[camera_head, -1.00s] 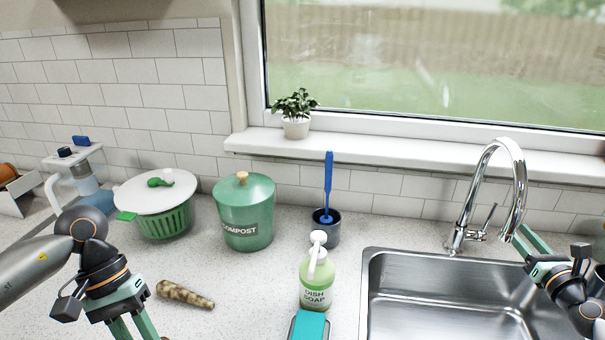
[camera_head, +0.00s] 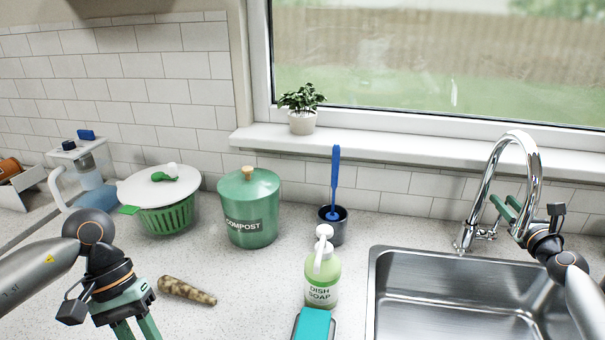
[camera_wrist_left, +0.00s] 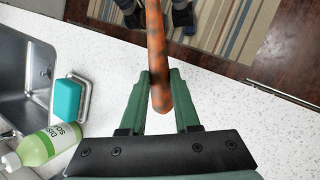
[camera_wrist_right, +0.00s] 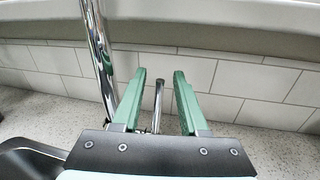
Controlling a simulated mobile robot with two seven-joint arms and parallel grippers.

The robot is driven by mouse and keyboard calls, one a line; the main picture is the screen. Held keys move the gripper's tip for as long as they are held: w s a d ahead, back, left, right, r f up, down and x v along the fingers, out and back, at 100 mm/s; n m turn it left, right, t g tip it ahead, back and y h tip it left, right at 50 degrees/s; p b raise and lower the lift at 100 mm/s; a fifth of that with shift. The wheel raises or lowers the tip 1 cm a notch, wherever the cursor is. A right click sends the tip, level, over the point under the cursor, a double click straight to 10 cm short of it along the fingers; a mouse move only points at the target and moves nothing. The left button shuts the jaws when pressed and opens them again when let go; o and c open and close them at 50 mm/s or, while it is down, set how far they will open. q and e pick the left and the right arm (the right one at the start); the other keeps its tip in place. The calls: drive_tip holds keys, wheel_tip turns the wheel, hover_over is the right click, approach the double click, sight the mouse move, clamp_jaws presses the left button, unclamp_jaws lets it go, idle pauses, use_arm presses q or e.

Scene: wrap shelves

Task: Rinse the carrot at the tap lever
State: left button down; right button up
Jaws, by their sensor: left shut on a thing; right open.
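My left gripper (camera_head: 138,332) is shut on the carrot (camera_wrist_left: 156,50), which is orange with dark dirty patches in the left wrist view. The carrot is hidden or out of frame in the head view. The chrome tap (camera_head: 526,150) stands behind the sink, with its lever (camera_wrist_right: 158,95) at the base. My right gripper (camera_head: 504,208) is open beside the tap. In the right wrist view, the lever appears between its two fingers (camera_wrist_right: 160,75), with gaps on both sides; I cannot tell if it touches.
The steel sink (camera_head: 377,290) is empty at right. Dish soap (camera_head: 322,280) and a teal sponge (camera_head: 313,325) stand left of it. A brown mottled root (camera_head: 187,290) lies on the counter. A compost bin (camera_head: 249,210), green strainer (camera_head: 165,212) and brush holder (camera_head: 333,228) stand behind.

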drive_tip(key=shift+c, duration=0.3)
clamp_jaws()
idle(1.2)
